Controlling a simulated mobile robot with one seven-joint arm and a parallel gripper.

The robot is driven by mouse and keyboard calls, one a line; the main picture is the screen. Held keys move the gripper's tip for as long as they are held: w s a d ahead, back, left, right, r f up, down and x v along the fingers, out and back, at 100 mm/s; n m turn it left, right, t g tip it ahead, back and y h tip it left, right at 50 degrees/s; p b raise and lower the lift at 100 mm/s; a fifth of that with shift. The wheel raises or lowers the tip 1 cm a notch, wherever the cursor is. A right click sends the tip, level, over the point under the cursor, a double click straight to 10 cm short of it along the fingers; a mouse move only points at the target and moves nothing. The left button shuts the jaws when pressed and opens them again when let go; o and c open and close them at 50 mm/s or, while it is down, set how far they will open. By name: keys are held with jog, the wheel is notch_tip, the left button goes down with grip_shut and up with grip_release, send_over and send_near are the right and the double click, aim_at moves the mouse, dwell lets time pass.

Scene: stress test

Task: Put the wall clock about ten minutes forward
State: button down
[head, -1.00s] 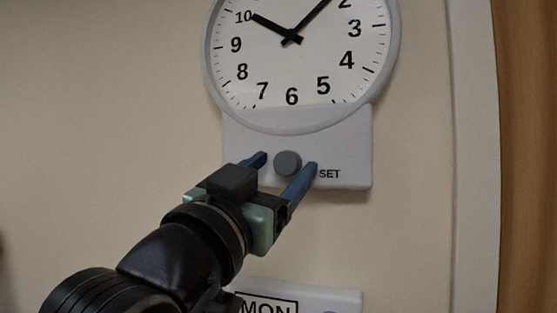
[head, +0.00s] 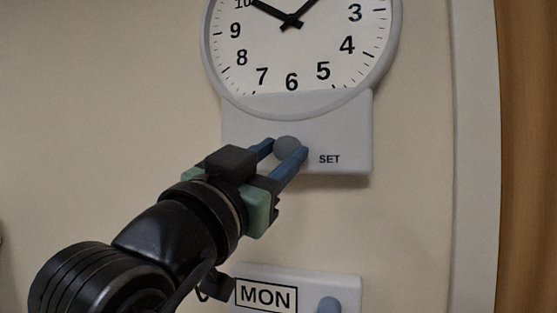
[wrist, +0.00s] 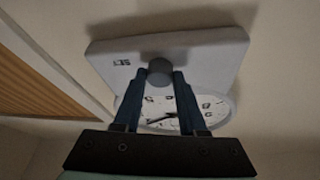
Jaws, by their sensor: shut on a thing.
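The wall clock (head: 292,68) has a white round face with black hands; its top is cut off in the head view. The short hand points near 10 and the other hand up and right, its tip out of frame. Below the face is a pale panel (head: 345,125) marked SET, with a round grey knob (head: 288,147). My gripper (head: 285,150) has its two blue fingers shut on the knob, one on each side. The wrist view also shows the knob (wrist: 160,70) between the fingertips, with the clock face (wrist: 185,112) partly hidden behind the fingers.
A second pale panel below (head: 300,277) has a MON window (head: 265,295) and a blue-grey knob (head: 329,305). It is close under my wrist. A pale trim strip (head: 472,150) and brown wood (head: 525,150) stand at right.

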jog(key=m+g+h+b, duration=0.1)
jog(key=m+b, duration=0.1)
jog(key=m, duration=0.1)
jog(key=shift+a+f, duration=0.1)
jog(key=shift+f, duration=0.05)
jog(key=m, duration=0.1)
jog(key=m+g+h+b, duration=0.1)
jog(key=m, duration=0.1)
jog(key=shift+r+g, duration=0.2)
jog(key=shift+g, duration=0.1)
jog(key=m, duration=0.1)
jog(key=m+g, duration=0.1)
jog(key=m, duration=0.1)
jog(key=m+g, duration=0.1)
jog(key=m, duration=0.1)
jog(key=shift+a+r, duration=0.1)
jog(key=shift+r, duration=0.15)
jog(key=shift+w+m+g, duration=0.1)
jog(key=shift+m+g, duration=0.4)
jog(key=shift+m, duration=0.6)
jog(key=shift+c, duration=2.3)
grip_release()
jog(key=shift+a, duration=0.1)
